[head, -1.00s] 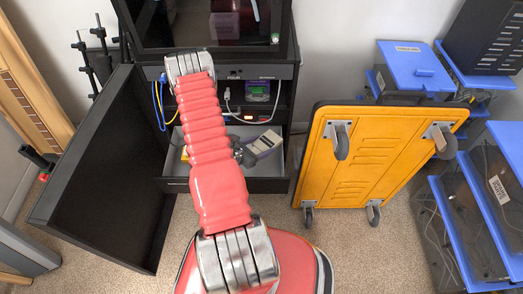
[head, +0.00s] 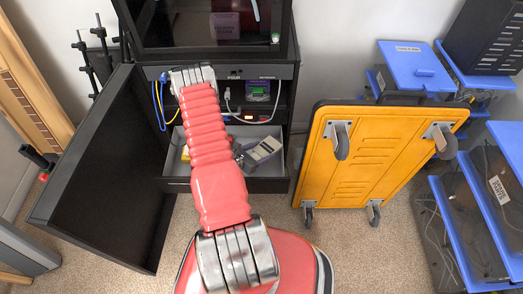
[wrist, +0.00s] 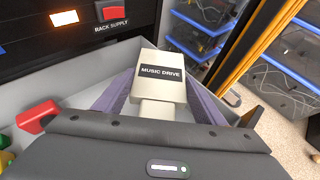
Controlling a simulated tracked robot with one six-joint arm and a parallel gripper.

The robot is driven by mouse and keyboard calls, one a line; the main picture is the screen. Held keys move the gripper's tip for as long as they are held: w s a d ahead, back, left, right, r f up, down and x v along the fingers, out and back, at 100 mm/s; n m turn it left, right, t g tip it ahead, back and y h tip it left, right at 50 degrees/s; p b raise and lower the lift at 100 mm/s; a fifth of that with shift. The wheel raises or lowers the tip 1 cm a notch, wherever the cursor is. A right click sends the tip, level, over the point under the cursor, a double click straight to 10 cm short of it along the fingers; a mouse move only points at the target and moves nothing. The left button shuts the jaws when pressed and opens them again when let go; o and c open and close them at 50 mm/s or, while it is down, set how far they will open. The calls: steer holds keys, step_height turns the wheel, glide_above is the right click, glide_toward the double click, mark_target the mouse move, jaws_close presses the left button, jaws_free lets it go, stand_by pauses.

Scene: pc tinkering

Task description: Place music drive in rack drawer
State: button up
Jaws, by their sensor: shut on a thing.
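The music drive (wrist: 162,82), a pale block with a black "MUSIC DRIVE" label, is held between the two purple-grey fingers of my gripper (wrist: 160,100) in the wrist view. The open rack drawer (head: 268,185), with a black front and pale inside, sticks out of the black rack in the head view. My gripper (head: 262,150) is over the right part of the drawer there. The drawer's pale wall also shows in the wrist view (wrist: 228,72). I cannot tell whether the drive touches the drawer floor. My arm hides the drawer's middle in the head view.
A red piece (wrist: 38,116) lies at the left in the wrist view, and a yellow item (head: 185,153) is in the drawer. A "RACK SUPPLY" switch (wrist: 112,11) is on the rack. A yellow wheeled cart (head: 375,155) stands right, and an open black door (head: 105,165) left.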

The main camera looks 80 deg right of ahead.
steer(key=shift+f, duration=0.35)
steer(key=o, duration=1.2)
steer(key=shift+r, duration=0.45)
steer(key=shift+w+a+r, duration=0.15)
steer(key=shift+r, duration=0.15)
steer(key=v, duration=1.1)
steer(key=shift+a, duration=0.25)
steer(key=shift+w, duration=0.1)
